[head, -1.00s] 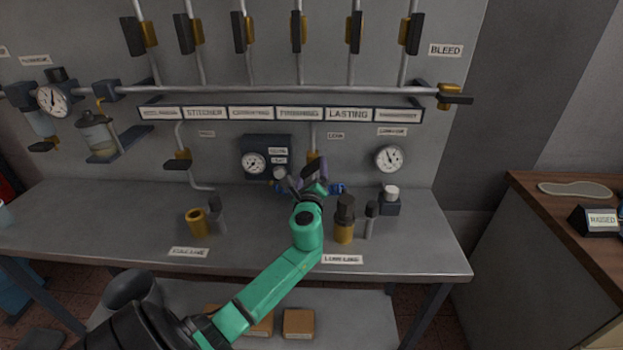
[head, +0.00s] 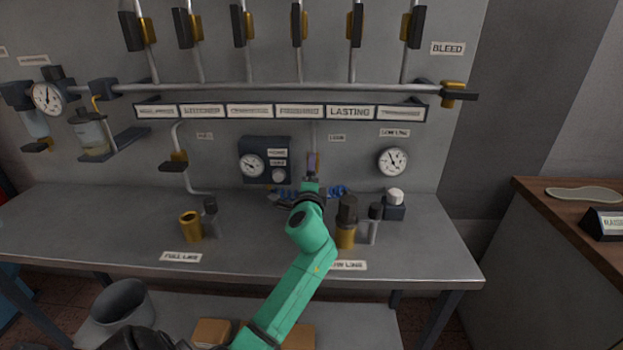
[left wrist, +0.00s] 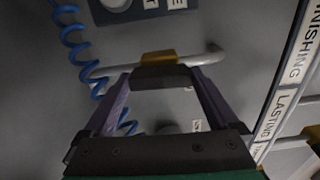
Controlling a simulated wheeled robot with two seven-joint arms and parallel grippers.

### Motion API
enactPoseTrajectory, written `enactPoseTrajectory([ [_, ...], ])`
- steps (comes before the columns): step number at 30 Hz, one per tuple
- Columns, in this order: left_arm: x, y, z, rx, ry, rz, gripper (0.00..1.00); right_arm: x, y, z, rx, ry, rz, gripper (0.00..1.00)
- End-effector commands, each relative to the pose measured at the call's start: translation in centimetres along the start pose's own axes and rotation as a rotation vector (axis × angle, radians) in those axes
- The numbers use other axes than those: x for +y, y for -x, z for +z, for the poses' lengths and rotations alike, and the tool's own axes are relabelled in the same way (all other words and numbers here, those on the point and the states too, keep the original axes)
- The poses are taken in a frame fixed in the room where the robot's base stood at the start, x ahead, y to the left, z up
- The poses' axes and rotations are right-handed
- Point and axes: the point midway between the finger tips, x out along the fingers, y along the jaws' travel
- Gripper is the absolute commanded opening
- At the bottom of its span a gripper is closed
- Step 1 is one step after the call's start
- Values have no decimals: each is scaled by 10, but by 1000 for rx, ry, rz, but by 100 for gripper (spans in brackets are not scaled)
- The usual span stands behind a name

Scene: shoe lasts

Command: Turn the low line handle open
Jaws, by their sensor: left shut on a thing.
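The low line valve is a small brass body on a thin grey pipe on the back wall, with a dark handle. In the left wrist view its brass body (left wrist: 158,57) sits just beyond the dark handle (left wrist: 163,77). My left gripper (left wrist: 164,80) has its two purple fingers on either side of this handle and is shut on it. In the head view my left gripper (head: 313,164) is up against the valve, and my wrist hides most of the handle. My right gripper is not in view.
A blue coiled hose (left wrist: 75,45) hangs close beside the fingers. Below my wrist, a brass-and-dark fitting (head: 346,225) stands on the grey bench (head: 120,225). A gauge box (head: 265,160) is left of the valve, a round gauge (head: 393,161) right.

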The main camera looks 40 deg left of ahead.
Motion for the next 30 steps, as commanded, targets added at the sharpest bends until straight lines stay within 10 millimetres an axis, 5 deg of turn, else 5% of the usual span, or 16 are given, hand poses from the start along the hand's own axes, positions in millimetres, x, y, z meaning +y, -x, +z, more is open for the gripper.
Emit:
enactPoseTrajectory([
  [19, 2, 0, 0, 0, 64, 5, 38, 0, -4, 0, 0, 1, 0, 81],
  [20, 2, 0, 0, 0, 64, 5, 97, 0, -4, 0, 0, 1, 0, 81],
  [30, 2, 5, -1, 1, 61, 3, 100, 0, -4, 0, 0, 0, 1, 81],
])
